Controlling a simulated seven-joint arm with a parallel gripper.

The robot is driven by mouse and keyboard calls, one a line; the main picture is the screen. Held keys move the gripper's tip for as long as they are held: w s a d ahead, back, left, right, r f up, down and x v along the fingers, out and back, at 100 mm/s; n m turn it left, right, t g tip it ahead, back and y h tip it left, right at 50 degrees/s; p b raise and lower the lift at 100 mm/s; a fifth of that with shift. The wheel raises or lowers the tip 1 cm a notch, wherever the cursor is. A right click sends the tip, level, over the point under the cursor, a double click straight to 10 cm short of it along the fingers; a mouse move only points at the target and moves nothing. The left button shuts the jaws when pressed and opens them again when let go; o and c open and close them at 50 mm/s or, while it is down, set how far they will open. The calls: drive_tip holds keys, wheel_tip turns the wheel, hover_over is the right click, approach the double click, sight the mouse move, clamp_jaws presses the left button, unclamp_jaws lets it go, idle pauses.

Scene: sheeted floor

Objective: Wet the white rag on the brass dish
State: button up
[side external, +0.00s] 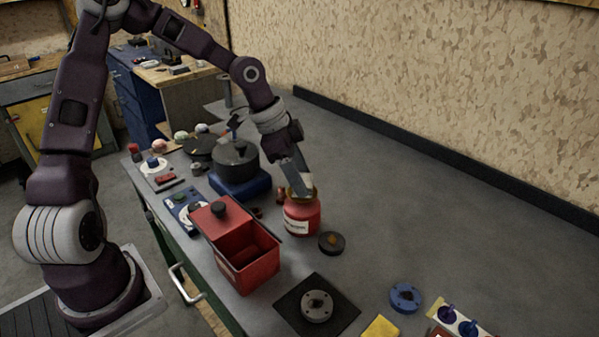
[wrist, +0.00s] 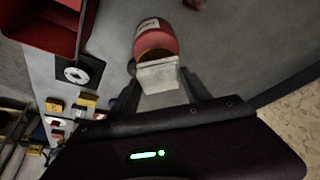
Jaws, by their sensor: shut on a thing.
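My gripper (side external: 291,160) is shut on the white rag (side external: 302,184), which hangs below the fingers. In the wrist view the rag (wrist: 158,76) is a pale folded piece between the two dark fingers. A red can (side external: 302,220) with a white label stands under it. The brass dish (side external: 289,194) is on top of the can, and only part of its rim shows. The rag is over the dish and overlaps it in the side view. I cannot tell whether it presses down on it. In the wrist view the rag hides much of the can's top.
An open red box (side external: 252,274) stands left of the can. A dark pot (side external: 235,166) on a blue base is behind it. A small dark round dish (side external: 331,243) lies close to the can's right. The grey bench top is clear to the right and back.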

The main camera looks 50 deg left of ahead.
drive_tip(key=shift+f, duration=1.1)
idle(1.2)
idle(0.5)
drive_tip(key=shift+r, duration=3.55)
